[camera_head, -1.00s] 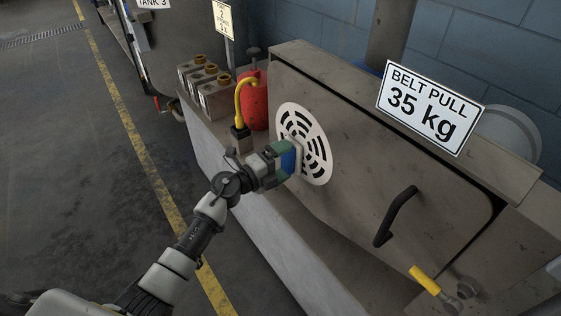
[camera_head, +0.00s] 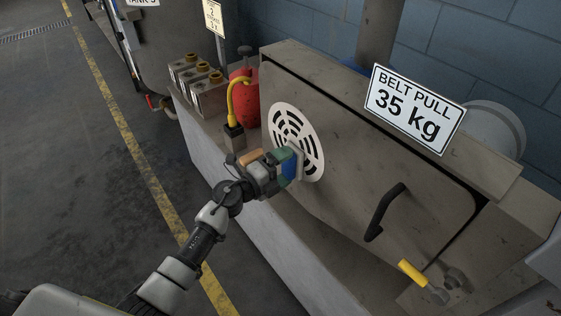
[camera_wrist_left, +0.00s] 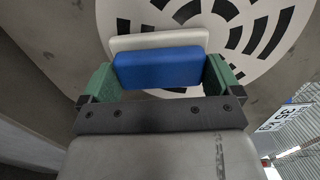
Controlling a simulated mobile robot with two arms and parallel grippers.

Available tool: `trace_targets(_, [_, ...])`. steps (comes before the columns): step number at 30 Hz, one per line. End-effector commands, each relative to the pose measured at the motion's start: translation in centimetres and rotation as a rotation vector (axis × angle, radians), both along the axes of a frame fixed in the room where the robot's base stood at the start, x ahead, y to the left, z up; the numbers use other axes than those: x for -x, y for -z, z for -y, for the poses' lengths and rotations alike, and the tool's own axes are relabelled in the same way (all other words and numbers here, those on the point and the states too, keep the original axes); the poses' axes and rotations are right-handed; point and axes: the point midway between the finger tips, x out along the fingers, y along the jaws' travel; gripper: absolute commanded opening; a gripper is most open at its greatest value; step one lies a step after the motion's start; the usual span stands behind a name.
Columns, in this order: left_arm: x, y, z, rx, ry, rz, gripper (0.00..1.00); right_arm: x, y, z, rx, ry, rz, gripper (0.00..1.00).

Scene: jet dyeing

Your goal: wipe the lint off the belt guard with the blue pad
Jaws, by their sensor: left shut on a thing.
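The belt guard (camera_head: 345,160) is a large grey-brown panel with a round white slotted vent (camera_head: 282,122) at its left part. The vent fills the top of the left wrist view (camera_wrist_left: 265,70). My left gripper (camera_head: 290,163) is shut on the blue pad (camera_wrist_left: 160,67), with a green finger at each end of it. The pad has a pale layer on its far side, which is at or very close to the lower part of the vent; contact cannot be told. The pad hides part of the vent. I cannot make out lint on the panel. My right gripper is not in view.
A black handle (camera_head: 384,212) and a yellow-handled valve (camera_head: 412,273) stick out at the right. A red container (camera_head: 244,98), a yellow hooked pipe (camera_head: 232,100) and several grey boxes stand left of the guard. A "BELT PULL 35 kg" sign (camera_head: 413,108) sits on top.

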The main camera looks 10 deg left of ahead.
Motion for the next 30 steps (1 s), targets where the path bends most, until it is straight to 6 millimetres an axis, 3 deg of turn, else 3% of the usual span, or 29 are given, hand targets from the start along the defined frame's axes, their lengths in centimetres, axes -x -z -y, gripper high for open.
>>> trace_targets(15, [-0.1, 0.0, 0.4, 0.0, 0.0, 0.001, 0.74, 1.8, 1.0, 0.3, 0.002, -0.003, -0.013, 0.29])
trace_targets(30, [-2.6, -0.1, -2.3, -0.001, 0.0, 0.004, 0.74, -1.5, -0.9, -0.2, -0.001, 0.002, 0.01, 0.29])
